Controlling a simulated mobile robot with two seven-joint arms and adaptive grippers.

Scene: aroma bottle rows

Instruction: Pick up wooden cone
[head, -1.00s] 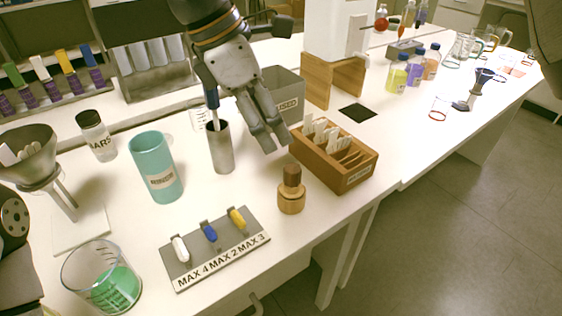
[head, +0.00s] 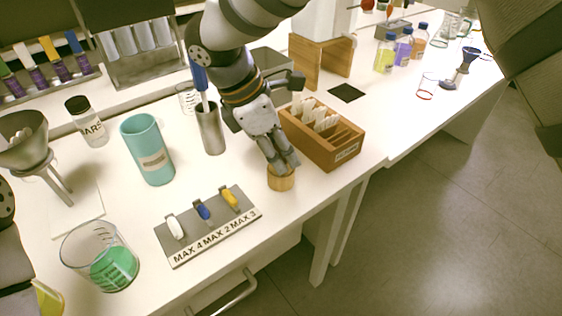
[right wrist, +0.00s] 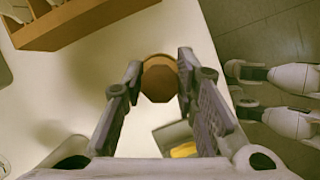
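The wooden piece has a dark brown faceted top and a round tan base. In the head view its base (head: 281,180) stands on the table in front of the wooden box, with its upper part hidden by my right gripper (head: 281,163). The right wrist view shows the brown top (right wrist: 159,84) between the fingertips of my right gripper (right wrist: 160,70).
A wooden box of cards (head: 322,137) stands close behind the gripper. A grey board with coloured clips (head: 212,228) lies to the front left. A metal cup (head: 210,130) and teal cup (head: 147,150) stand left. The table's front edge is near.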

